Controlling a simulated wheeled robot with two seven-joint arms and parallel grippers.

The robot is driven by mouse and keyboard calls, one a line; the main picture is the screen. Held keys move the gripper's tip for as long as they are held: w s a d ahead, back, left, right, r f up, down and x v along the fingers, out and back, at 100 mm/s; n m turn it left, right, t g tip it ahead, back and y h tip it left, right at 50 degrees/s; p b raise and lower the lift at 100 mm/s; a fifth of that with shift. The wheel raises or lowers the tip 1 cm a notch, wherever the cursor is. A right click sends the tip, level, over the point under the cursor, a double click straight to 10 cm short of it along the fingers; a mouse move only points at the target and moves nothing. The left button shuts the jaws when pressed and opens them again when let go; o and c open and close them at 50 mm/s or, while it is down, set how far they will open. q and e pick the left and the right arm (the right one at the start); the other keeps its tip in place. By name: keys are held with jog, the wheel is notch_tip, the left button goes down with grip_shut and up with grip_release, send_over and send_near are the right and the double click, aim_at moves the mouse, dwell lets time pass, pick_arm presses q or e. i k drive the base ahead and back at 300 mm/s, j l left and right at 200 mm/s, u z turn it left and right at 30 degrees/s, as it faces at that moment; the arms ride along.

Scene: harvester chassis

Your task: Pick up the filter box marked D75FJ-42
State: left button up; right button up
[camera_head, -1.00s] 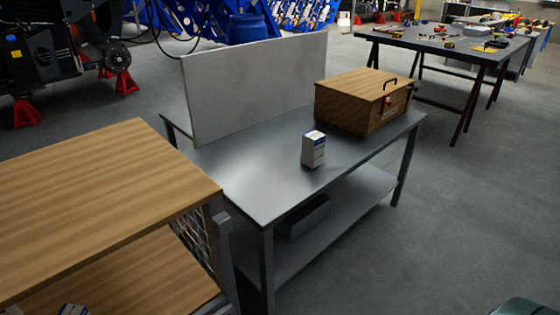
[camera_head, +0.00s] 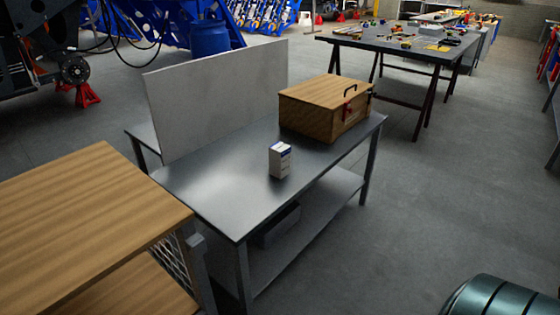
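A small white and blue filter box (camera_head: 279,160) stands upright on the grey metal table (camera_head: 215,190), near its front edge. Its marking is too small to read. Neither of my grippers shows in the head view.
A wooden chest (camera_head: 308,110) stands on the table's right end, behind and right of the small box. A grey upright panel (camera_head: 215,95) stands along the back. A wooden-topped bench (camera_head: 85,215) is at the left. A dark green rounded object (camera_head: 495,300) is at bottom right. Floor between is clear.

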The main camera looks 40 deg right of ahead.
aim_at(279, 153)
jog(key=i+l, duration=0.15)
jog(key=l, duration=0.2)
jog(key=i+l, duration=0.1)
jog(key=l, duration=0.3)
jog(key=i+l, duration=0.15)
jog(key=l, duration=0.2)
jog(key=i+l, duration=0.1)
jog(key=l, duration=0.3)
jog(key=i+l+z, duration=0.1)
jog(key=l, duration=0.25)
jog(key=i+l, duration=0.2)
jog(key=l, duration=0.15)
jog(key=i+l, duration=0.1)
jog(key=l, duration=0.3)
jog(key=i+l, duration=0.15)
jog(key=l, duration=0.2)
